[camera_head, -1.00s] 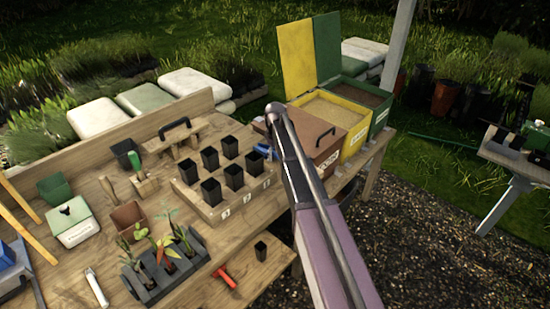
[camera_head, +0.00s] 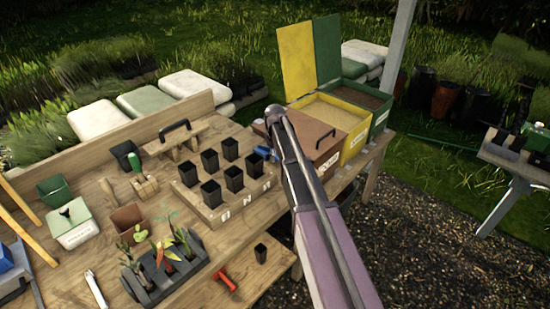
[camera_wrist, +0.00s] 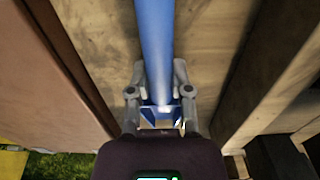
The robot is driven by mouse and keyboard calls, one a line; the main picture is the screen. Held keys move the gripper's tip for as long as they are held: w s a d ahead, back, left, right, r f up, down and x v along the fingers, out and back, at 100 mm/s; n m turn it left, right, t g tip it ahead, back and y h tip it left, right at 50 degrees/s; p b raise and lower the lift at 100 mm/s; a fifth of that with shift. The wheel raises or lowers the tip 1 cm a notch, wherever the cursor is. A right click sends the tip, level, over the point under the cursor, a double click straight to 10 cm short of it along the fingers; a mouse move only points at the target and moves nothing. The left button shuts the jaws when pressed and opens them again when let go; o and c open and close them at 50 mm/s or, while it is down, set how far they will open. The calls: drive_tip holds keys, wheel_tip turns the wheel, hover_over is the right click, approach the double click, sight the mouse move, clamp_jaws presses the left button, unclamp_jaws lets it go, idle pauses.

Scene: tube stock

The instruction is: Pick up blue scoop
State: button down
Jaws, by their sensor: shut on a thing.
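The blue scoop (camera_head: 264,152) lies between the block of black pots and the brown lidded box in the head view, mostly hidden by my arm. In the wrist view the scoop (camera_wrist: 155,45) is a long blue shaft running up the picture. My gripper (camera_wrist: 162,92) has its grey fingers on either side of it and is shut on it, above the wooden bench top. In the head view my arm hides the gripper.
The brown lidded box (camera_head: 310,136) stands close beside the scoop, with the yellow bin (camera_head: 357,142) beyond it. The wooden pot block (camera_head: 212,208) holding several black pots is on the other side.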

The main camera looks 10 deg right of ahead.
sight(275, 155)
drive_tip(key=shift+r, duration=0.15)
wheel_tip(275, 155, up, 10)
drive_tip(key=p, duration=1)
drive_tip(key=shift+f, duration=0.2)
drive_tip(key=shift+s+d, duration=0.1)
drive_tip(key=shift+d, duration=0.05)
idle(0.5)
